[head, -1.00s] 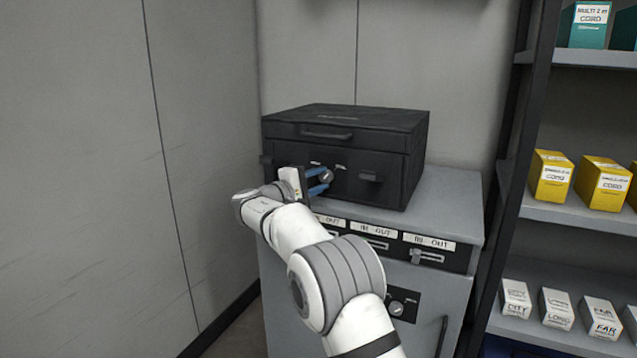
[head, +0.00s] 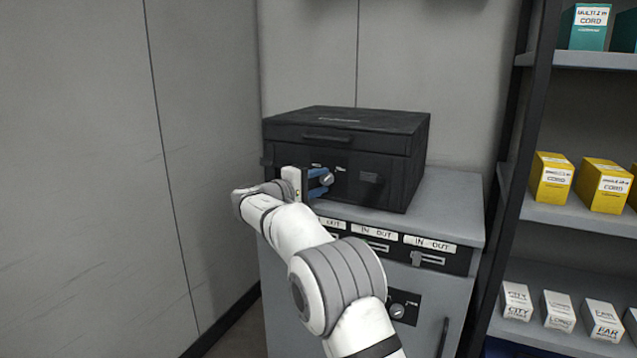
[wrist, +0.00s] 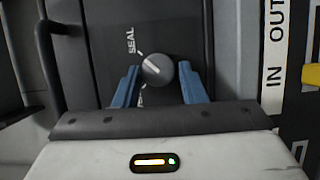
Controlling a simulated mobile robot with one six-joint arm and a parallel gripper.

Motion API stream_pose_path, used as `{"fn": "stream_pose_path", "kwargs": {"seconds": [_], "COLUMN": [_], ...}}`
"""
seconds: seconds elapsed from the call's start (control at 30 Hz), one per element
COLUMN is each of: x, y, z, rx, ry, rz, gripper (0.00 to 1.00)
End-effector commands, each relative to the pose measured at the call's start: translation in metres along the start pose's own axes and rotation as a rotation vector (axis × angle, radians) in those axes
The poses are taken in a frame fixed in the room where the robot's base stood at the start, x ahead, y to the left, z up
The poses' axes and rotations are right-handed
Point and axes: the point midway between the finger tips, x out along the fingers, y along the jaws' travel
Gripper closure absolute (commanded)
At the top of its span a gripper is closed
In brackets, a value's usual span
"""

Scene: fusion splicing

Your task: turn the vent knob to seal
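The vent knob (wrist: 157,70) is a small round grey knob on the front of the black box (head: 345,125). In the wrist view a pale line on its face slants up and left, roughly toward the tick by the SEAL label (wrist: 130,40). A second label below the knob is mostly hidden by a finger. My gripper (wrist: 160,80) has its two blue fingers on either side of the knob, with narrow gaps showing, so it looks open around it. In the head view the knob (head: 327,178) sits at the fingertips.
The box stands on a grey cabinet (head: 462,185) with IN/OUT sliders (head: 428,257) along its upper front and another knob (head: 398,311) lower down. A shelf of yellow and white cartons (head: 552,180) is at the right. A bare wall (head: 80,170) is at the left.

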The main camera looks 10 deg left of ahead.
Motion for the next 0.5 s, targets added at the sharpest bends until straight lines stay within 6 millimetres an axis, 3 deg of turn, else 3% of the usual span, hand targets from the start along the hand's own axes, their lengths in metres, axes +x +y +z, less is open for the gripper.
{"fn": "stream_pose_path", "kwargs": {"seconds": [0.2,0.5], "x": [0.0005,-0.0058], "y": [0.0008,0.0023], "z": [0.0,-0.0004], "rx": [0.0,0.0], "ry": [0.0,0.001], "rz": [0.002,0.002], "gripper": [0.46,0.46]}}
